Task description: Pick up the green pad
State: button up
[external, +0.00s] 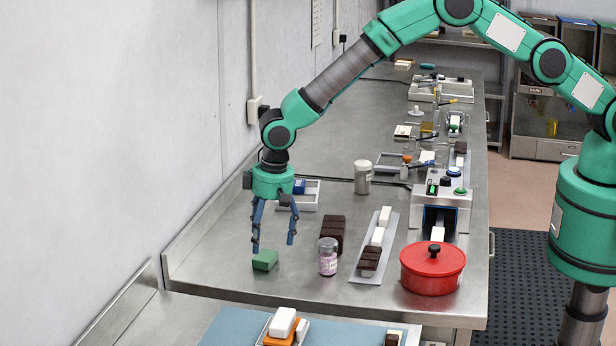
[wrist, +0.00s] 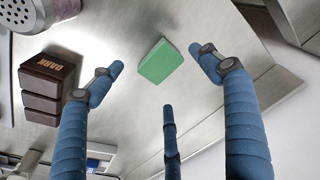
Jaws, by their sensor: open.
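The green pad (external: 265,260) is a small flat block lying on the steel bench near its front left edge. It also shows in the wrist view (wrist: 158,62), unobstructed, ahead of the fingers. My gripper (external: 272,246) has blue jointed fingers pointing down, spread apart and empty. In the external view it hangs above the pad, with one fingertip just over the pad's left part and another to the right of it. I cannot tell whether any finger touches the pad.
A dark brown block stack (external: 331,233) and a lidded shaker jar (external: 328,257) stand right of the pad. Farther right are a tray (external: 392,250) with blocks and a red pot (external: 433,268). The bench left of the pad is clear up to a raised edge.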

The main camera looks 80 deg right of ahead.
aim_at(265, 256)
jog(key=shift+w+f+p, duration=0.15)
jog(key=shift+f+p, duration=0.05)
jog(key=shift+f, duration=1.05)
jog(key=shift+w+f+p, duration=0.15)
jog(key=shift+f+p, duration=0.05)
jog(key=shift+f, duration=1.05)
jog(key=c, duration=1.2)
